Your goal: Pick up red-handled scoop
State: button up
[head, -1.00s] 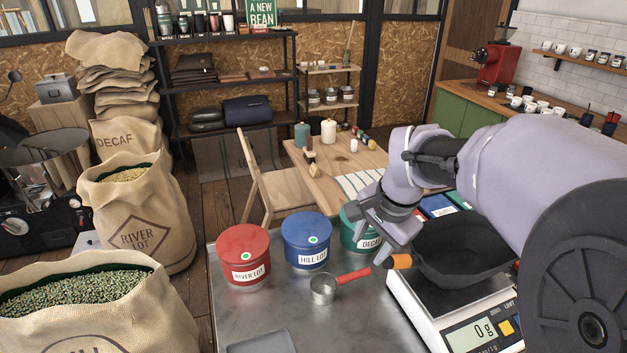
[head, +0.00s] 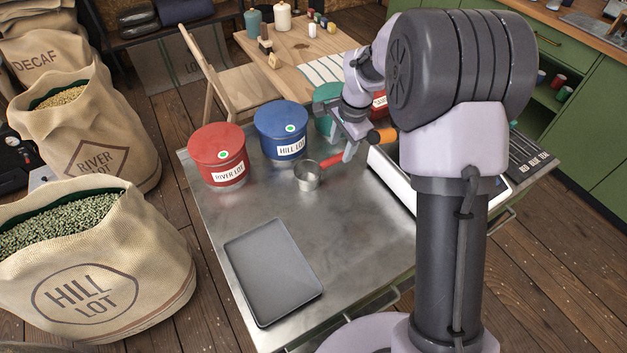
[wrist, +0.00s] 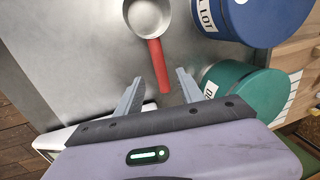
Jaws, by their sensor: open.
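The red-handled scoop lies on the metal table top (head: 345,225), its metal cup (head: 307,176) below the blue tin and its red handle (head: 331,160) pointing up and right toward my gripper (head: 349,152). In the wrist view the cup (wrist: 148,18) is at the top, and the red handle (wrist: 156,58) runs down between the fingertips of my gripper (wrist: 160,76). My gripper is open, with a finger on each side of the handle's end and visible gaps. The height of the fingers above the handle is hard to tell.
A red tin (head: 218,157), a blue tin (head: 281,132) and a green tin (head: 327,101) stand behind the scoop. An orange handle (head: 381,136) is right of my gripper. A white scale (head: 392,178) is partly hidden by my arm. A grey tray (head: 272,270) lies in front.

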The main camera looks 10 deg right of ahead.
aim_at(337, 157)
jog(key=f+b, duration=0.1)
jog(key=f, duration=0.1)
jog(key=f+b, duration=0.1)
jog(key=f, duration=0.1)
jog(key=w+a+f+b, duration=0.1)
jog(key=f, duration=0.2)
jog(key=shift+w, duration=0.1)
jog(key=shift+r, duration=0.2)
jog(key=shift+c, duration=0.3)
grip_shut()
